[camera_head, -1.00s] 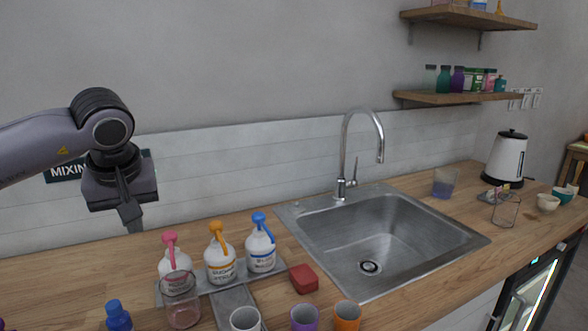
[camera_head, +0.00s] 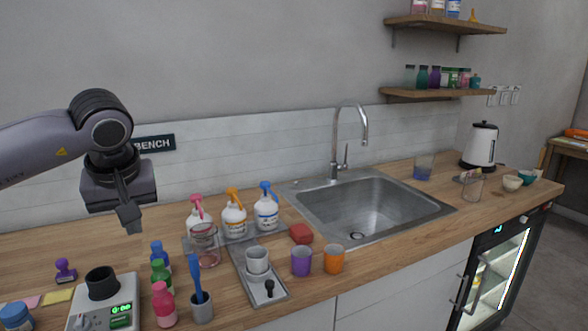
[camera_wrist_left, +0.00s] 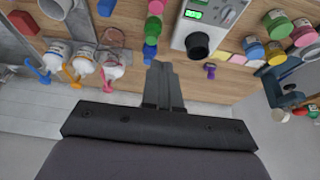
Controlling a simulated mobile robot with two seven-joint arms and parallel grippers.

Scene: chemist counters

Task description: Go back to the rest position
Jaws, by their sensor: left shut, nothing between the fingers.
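My left gripper (camera_head: 131,216) hangs from the left arm over the left part of the counter, fingers down, in front of the wall. It is shut and empty. In the left wrist view its closed fingers (camera_wrist_left: 162,80) point toward the counter items and touch nothing. My right gripper is in neither view.
The wooden counter (camera_head: 130,238) holds pump bottles with pink, orange and blue tops (camera_head: 234,217), a digital device (camera_head: 103,303), small coloured bottles (camera_head: 163,302), a purple cup (camera_head: 301,261) and an orange cup (camera_head: 334,259). A sink (camera_head: 375,206) and white kettle (camera_head: 481,146) are to the right.

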